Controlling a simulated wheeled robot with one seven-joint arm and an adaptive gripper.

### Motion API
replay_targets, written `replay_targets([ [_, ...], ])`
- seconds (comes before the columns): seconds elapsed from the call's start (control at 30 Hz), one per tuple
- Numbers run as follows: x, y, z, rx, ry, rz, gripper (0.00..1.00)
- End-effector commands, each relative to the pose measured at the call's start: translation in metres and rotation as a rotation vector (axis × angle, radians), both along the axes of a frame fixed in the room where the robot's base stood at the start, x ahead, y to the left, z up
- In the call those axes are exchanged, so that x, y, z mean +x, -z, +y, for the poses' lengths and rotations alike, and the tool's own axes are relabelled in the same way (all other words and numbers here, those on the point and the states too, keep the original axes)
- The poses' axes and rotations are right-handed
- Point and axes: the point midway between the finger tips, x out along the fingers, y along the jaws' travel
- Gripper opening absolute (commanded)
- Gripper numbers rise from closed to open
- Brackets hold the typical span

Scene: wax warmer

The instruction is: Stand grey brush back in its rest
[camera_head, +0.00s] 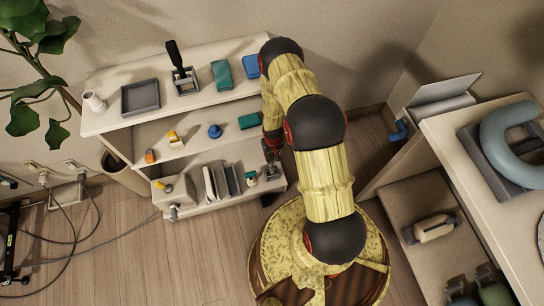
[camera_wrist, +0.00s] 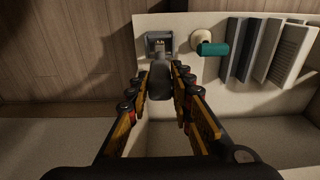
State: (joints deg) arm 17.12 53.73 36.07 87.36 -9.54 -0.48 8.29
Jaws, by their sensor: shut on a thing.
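My gripper (camera_wrist: 160,78) is shut on the grey brush (camera_wrist: 160,83), whose dark grey rounded handle sits between the fingertips. In the wrist view, a small grey square rest (camera_wrist: 160,40) lies just beyond the brush. The brush's far end overlaps the rest's near edge in this view, and I cannot tell whether it is inside it or above it. In the head view, my gripper (camera_head: 270,146) is low at the right end of the shelf unit, over the rest (camera_head: 271,178) on the bottom shelf. The brush is mostly hidden there.
A cream and teal object (camera_wrist: 213,48) stands beside the rest, with several upright grey and white panels (camera_wrist: 268,48) farther right. The shelf's right edge (camera_head: 284,184) is close. The top shelf holds a grey tray (camera_head: 140,97) and a black-handled tool (camera_head: 174,55) in a grey holder.

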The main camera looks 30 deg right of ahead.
Motion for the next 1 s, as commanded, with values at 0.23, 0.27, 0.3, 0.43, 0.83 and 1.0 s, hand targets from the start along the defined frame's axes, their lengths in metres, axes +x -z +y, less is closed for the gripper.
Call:
replay_targets([
  [0.23,0.0000,0.0084,0.0000,0.000,0.000,0.000,0.00],
  [0.27,0.0000,0.0092,0.0000,0.000,0.000,0.000,0.00],
  [0.3,0.0000,0.0103,0.0000,0.000,0.000,0.000,0.00],
  [0.43,0.0000,0.0113,0.0000,0.000,0.000,0.000,0.00],
  [0.83,-0.0002,0.0108,0.0000,0.000,0.000,0.000,0.40],
  [1.0,-0.0003,0.0109,0.0001,0.000,0.000,0.000,0.40],
])
